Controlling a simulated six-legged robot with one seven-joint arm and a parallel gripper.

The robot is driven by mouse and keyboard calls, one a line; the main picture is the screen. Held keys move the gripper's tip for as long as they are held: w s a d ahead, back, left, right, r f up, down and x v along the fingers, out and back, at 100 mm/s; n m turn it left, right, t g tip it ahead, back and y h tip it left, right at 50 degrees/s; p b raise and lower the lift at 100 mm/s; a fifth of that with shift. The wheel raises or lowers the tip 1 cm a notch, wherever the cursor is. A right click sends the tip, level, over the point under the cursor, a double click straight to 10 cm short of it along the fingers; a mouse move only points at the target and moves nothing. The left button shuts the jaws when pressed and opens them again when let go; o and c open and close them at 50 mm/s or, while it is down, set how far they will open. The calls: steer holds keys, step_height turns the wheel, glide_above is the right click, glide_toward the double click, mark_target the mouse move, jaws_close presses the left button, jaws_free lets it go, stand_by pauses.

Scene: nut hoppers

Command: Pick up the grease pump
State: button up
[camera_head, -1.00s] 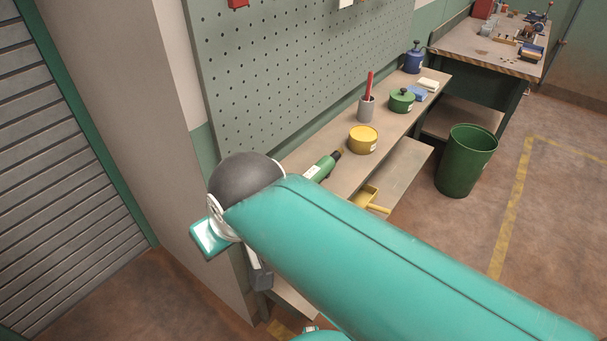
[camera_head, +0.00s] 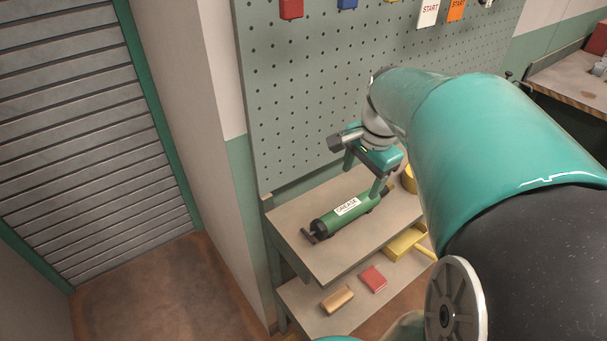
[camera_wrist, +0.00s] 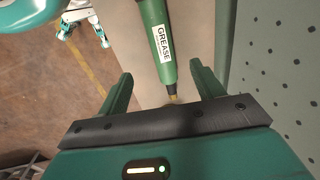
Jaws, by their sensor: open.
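The grease pump (camera_head: 345,212) is a green cylinder with a white GREASE label and a dark handle at its left end. It lies on the upper shelf in front of the pegboard. In the wrist view the grease pump (camera_wrist: 156,40) runs from the top edge down towards the space between my fingers, its brassy nozzle end nearest the palm. My gripper (camera_head: 364,172) is above the pump's right end, with its fingers pointing down. In the wrist view my gripper (camera_wrist: 160,82) is open and empty, one finger on each side of the pump's line.
The upper shelf (camera_head: 318,258) has bare room in front of the pump. A yellow tin (camera_head: 408,180) stands right of my gripper, partly hidden. The lower shelf holds a wooden block (camera_head: 337,299), a red block (camera_head: 373,279) and a yellow scoop (camera_head: 405,243). The pegboard (camera_head: 300,110) rises behind.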

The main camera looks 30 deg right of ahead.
glide_above(348, 208)
steer(key=s, duration=0.1)
steer(key=f, duration=0.6)
steer(key=shift+d+f, duration=0.2)
steer(key=shift+d, duration=0.05)
steer(key=shift+a+f, duration=0.15)
steer(key=shift+f, duration=0.45)
steer(key=f, duration=0.2)
steer(key=w+f, duration=0.1)
steer(key=f, duration=0.2)
steer(key=shift+a, duration=0.1)
steer(key=shift+r, duration=0.1)
jaws_close()
